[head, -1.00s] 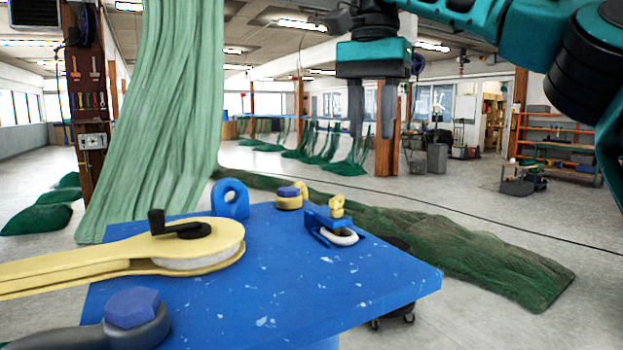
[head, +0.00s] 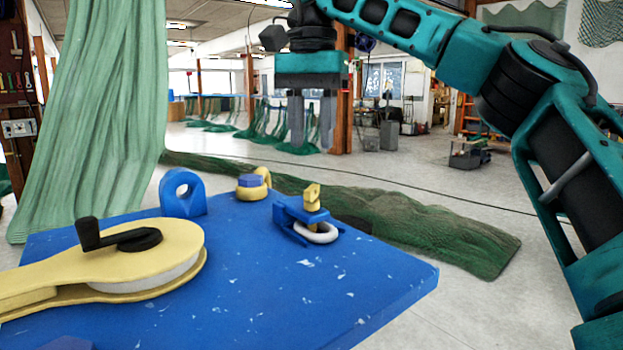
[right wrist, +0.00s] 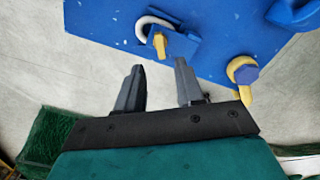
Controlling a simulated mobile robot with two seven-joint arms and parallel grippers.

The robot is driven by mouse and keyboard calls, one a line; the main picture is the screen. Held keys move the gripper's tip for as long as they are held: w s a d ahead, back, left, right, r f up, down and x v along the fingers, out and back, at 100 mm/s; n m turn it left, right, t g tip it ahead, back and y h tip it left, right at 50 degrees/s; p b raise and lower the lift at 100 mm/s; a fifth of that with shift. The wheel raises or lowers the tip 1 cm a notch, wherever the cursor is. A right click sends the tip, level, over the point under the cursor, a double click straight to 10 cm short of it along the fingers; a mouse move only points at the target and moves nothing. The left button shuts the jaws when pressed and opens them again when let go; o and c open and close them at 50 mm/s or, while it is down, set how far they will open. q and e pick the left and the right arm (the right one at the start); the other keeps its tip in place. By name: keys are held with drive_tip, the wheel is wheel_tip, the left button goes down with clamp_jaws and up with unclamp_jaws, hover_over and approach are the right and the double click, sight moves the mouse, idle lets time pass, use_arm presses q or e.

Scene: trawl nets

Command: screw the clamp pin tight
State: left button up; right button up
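The clamp pin (head: 312,196) has a yellow flat head and stands upright in a small blue clamp (head: 288,212) near the far edge of the blue bench top. A white ring (head: 318,233) lies at the clamp. My right gripper (head: 311,148) hangs above and beyond the pin, fingers pointing down, open and empty. In the right wrist view, the yellow pin head (right wrist: 160,45) shows just ahead of the open fingertips (right wrist: 159,66), apart from them. How far the pin is screwed in cannot be told. My left gripper is not in view.
The blue bench top (head: 340,285) also carries a yellow reel with a black crank (head: 120,240), a blue eye bracket (head: 183,192) and a yellow shackle with a blue bolt (head: 252,186). Green netting (head: 100,110) hangs at left; a dark net (head: 430,230) lies on the floor behind.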

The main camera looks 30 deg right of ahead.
sight(312, 188)
drive_tip(key=shift+f, duration=3.9)
drive_tip(key=shift+c, duration=0.2)
clamp_jaws()
